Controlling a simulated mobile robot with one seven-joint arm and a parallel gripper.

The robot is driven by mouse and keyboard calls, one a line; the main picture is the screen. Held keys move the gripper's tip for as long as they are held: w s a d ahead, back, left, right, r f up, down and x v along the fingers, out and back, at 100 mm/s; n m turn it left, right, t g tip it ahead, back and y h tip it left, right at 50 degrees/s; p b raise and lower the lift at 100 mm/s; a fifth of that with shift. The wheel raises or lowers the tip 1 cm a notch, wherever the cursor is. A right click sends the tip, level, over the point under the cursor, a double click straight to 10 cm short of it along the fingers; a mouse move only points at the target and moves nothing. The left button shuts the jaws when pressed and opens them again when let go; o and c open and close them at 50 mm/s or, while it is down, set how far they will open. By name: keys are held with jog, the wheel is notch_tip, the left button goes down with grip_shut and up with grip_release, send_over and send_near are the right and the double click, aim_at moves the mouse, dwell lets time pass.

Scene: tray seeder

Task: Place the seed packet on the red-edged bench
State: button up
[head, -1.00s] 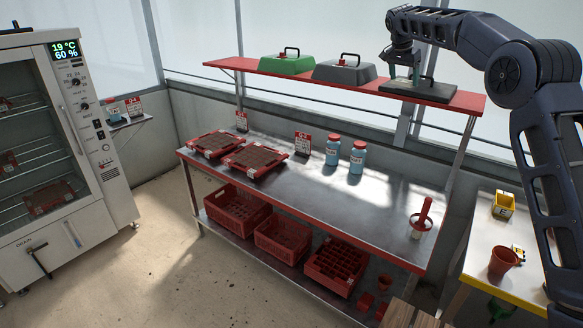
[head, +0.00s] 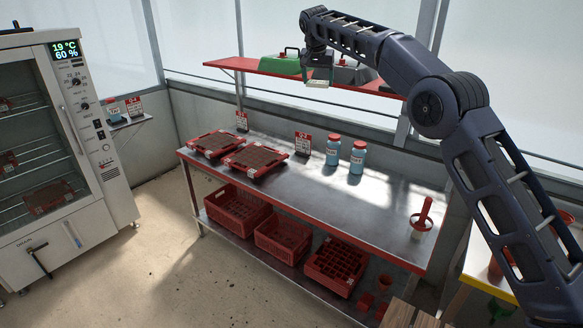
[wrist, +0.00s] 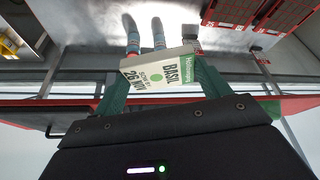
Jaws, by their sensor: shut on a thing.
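In the head view my gripper (head: 318,76) hangs in front of the upper shelf, shut on the packet (head: 317,84), which shows as a small pale shape. The red-edged bench (head: 385,215) stands below, with a bare steel top at its middle and right. The packet is well above the bench and touches nothing but my fingers.
Two red soil trays (head: 268,176) sit on the bench's left, two blue bottles (head: 357,157) at its back, and a red-handled tool (head: 424,215) at its right. A red shelf (head: 240,66) with lidded items hangs above. Red crates (head: 275,240) fill the lower level.

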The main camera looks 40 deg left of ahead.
aim_at(307, 199)
jog(key=shift+s+a, duration=0.75)
jog(key=shift+s, duration=0.2)
jog(key=shift+a+f+n, duration=0.1)
jog(key=shift+f+n, duration=0.2)
jog(key=shift+f, duration=0.05)
notch_tip(307, 199, down, 51)
jog(key=shift+f, duration=0.1)
jog(key=shift+f, duration=0.1)
jog(key=o, duration=1)
jog(key=shift+c, duration=0.2)
jog(key=v, duration=1.2)
